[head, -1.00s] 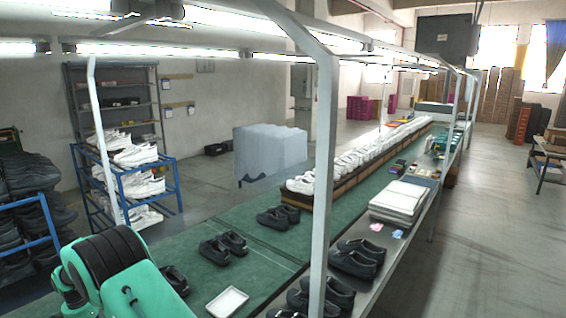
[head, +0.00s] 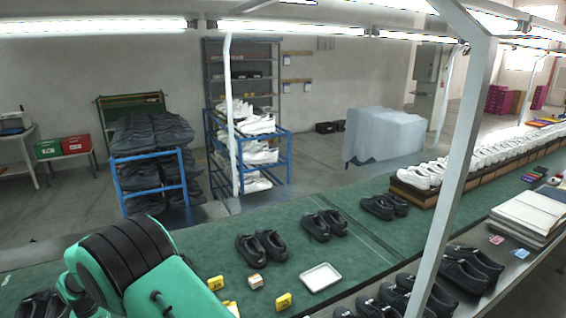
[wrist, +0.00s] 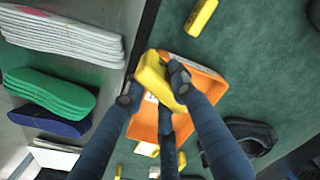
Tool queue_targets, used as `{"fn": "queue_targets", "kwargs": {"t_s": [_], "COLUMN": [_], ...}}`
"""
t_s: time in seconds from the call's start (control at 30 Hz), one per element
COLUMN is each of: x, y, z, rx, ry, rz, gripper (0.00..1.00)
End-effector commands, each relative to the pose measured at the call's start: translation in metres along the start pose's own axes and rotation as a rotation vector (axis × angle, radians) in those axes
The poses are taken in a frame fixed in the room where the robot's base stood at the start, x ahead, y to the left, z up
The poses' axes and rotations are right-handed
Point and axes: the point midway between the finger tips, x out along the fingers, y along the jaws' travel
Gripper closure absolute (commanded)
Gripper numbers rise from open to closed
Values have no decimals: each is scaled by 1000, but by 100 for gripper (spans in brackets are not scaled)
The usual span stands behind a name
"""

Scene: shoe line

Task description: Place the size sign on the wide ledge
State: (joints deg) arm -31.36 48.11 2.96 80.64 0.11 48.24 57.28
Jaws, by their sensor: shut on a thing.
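In the wrist view my gripper (wrist: 155,88) is shut on a yellow size sign (wrist: 152,72). The sign is tilted between the fingertips, over an orange tray (wrist: 203,82); I cannot tell whether it touches the tray. Another yellow sign (wrist: 201,17) lies on the green surface at the top. In the head view yellow signs stand on the green line, one at the left (head: 215,283) and one at the right (head: 283,301). A grey ledge (wrist: 118,15) runs along the left in the wrist view; I cannot tell whether it is the wide ledge. My gripper is hidden in the head view.
White (wrist: 65,33), green (wrist: 48,92) and blue (wrist: 45,120) insole stacks lie on the left in the wrist view. A black shoe (wrist: 262,135) is at right. In the head view a white tray (head: 320,277) lies near black shoes (head: 262,246); a slanted post (head: 455,170) crosses the front.

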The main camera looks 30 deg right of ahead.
Motion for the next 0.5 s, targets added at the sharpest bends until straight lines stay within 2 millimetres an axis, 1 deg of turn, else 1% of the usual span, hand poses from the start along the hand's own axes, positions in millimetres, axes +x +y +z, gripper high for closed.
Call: {"fn": "queue_targets", "kwargs": {"t_s": [0.03, 0.17, 0.2, 0.37, 0.4, 0.47, 0.5], "x": [-1, -1, -1, -2, -2, -1, -1], "y": [-10, -30, -35, -55, -59, -64, -66], "z": [20, 69, 84, 144, 160, 183, 198], "rx": [-36, -122, -150, -256, -282, -323, -349], "ry": [0, 0, 0, 1, 0, 0, -1], "rz": [-1, 0, 0, -2, -2, 0, 0], "gripper": [100, 100, 100, 100, 100, 100, 100]}}
